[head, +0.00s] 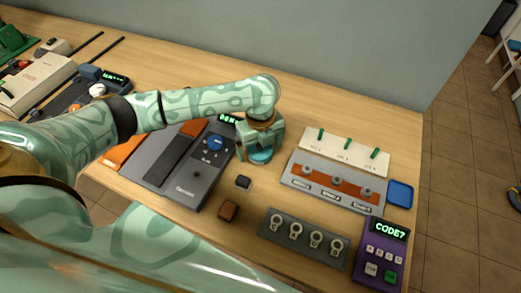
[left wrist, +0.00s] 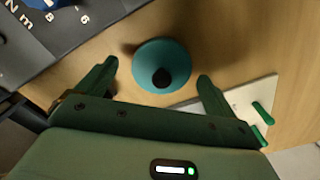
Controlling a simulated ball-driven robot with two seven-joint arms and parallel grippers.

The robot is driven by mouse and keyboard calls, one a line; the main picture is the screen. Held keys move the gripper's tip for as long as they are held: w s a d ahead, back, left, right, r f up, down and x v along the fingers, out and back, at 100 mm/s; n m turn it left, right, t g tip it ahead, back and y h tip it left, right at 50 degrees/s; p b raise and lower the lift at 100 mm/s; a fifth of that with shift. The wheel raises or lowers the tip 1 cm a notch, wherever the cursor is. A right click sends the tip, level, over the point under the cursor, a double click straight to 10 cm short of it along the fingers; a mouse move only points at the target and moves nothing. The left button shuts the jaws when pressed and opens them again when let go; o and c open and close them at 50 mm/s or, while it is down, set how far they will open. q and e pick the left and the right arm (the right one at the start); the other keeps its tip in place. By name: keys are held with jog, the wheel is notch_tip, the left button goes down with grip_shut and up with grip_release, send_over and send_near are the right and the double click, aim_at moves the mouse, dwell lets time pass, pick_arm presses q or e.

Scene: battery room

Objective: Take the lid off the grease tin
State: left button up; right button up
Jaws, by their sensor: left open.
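The grease tin appears to be the round teal thing (head: 261,156) on the table, right of the grey device. In the left wrist view its teal round lid (left wrist: 160,62) shows from above, with a black knob (left wrist: 161,77) at its centre. My left gripper (head: 258,150) is over the tin, pointing down. In the left wrist view its two fingers (left wrist: 155,82) stand apart on either side of the lid, and I see no contact. The lid sits in place as far as I can see; the tin's body is mostly hidden. My right gripper is not in view.
A grey device with a blue dial (head: 215,143) stands close left of the tin. A panel with green pegs (head: 346,148) and a grey terminal block (head: 335,188) lie to the right. A small black block (head: 243,182) and a brown block (head: 228,211) lie in front.

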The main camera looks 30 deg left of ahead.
pick_arm(q)
jog(key=shift+r, duration=0.15)
jog(key=c, duration=1)
